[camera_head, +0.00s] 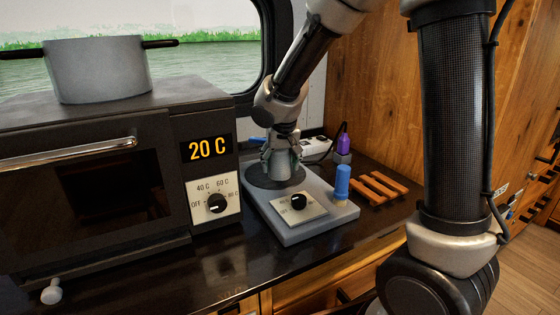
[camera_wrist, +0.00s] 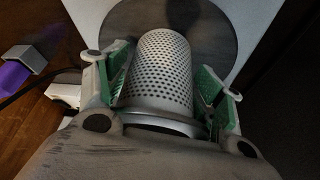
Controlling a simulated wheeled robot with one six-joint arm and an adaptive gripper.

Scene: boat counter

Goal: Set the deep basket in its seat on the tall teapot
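The deep basket (camera_wrist: 160,75) is a grey metal cylinder pierced with many small holes, with a wide rim at its near end. My gripper (camera_wrist: 165,95) has its green-padded fingers on both sides of the basket, shut on it near the rim. In the head view my gripper (camera_head: 283,146) points down over the hot plate, with the grey basket (camera_head: 283,165) below it in front of the dark round disc. I cannot tell whether the basket's bottom touches the disc. No tall teapot can be made out in either view.
The hot plate (camera_head: 303,233) has a black knob. A purple bottle (camera_head: 343,143) and a wooden slatted trivet (camera_head: 378,188) are to the right. An oven (camera_head: 90,190) bearing a grey pot (camera_head: 97,72) stands left.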

